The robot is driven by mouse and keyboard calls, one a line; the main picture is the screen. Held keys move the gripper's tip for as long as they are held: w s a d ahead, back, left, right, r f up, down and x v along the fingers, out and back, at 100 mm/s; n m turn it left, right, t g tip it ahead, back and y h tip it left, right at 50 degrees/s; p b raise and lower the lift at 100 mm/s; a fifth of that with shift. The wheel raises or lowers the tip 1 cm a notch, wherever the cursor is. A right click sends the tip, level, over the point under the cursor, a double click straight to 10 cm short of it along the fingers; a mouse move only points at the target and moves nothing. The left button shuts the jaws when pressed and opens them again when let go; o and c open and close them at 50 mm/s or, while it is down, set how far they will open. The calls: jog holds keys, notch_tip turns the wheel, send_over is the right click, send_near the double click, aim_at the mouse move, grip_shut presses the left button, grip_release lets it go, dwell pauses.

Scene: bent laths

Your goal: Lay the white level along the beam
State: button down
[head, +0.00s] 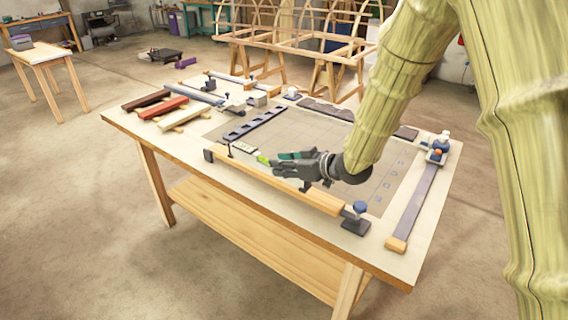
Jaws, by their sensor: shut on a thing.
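The white level (243,149) is a short pale bar at the left end of my gripper (265,160). My gripper reaches in from the right, and its fingers are shut on the level. The fingertips cover part of the level, so its near end is hidden. The beam (275,187) is a long light wooden bar along the table's front side, with dark fittings near its ends. The level shows just behind and above the beam's left part; I cannot tell whether they touch.
A dark slotted bar (255,124) lies behind the level. Red (163,107) and other laths lie at the table's left. A blue-knobbed clamp (358,214) stands at the beam's right end. A long clamp bar (416,202) lies along the right edge. The grey mat (345,140) has free room.

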jog(key=w, duration=0.5)
jog(key=shift+f+p, duration=0.2)
jog(key=shift+p, duration=0.2)
jog(key=shift+s+f+p, duration=0.1)
jog(key=shift+f+p, duration=0.25)
jog(key=shift+f, duration=1.4)
jog(key=shift+f, duration=0.1)
jog(key=c, duration=1.2)
grip_release()
jog(key=shift+o, duration=0.2)
jog(key=b+v, duration=0.1)
jog(key=v, duration=1.1)
jog(key=shift+b, duration=0.35)
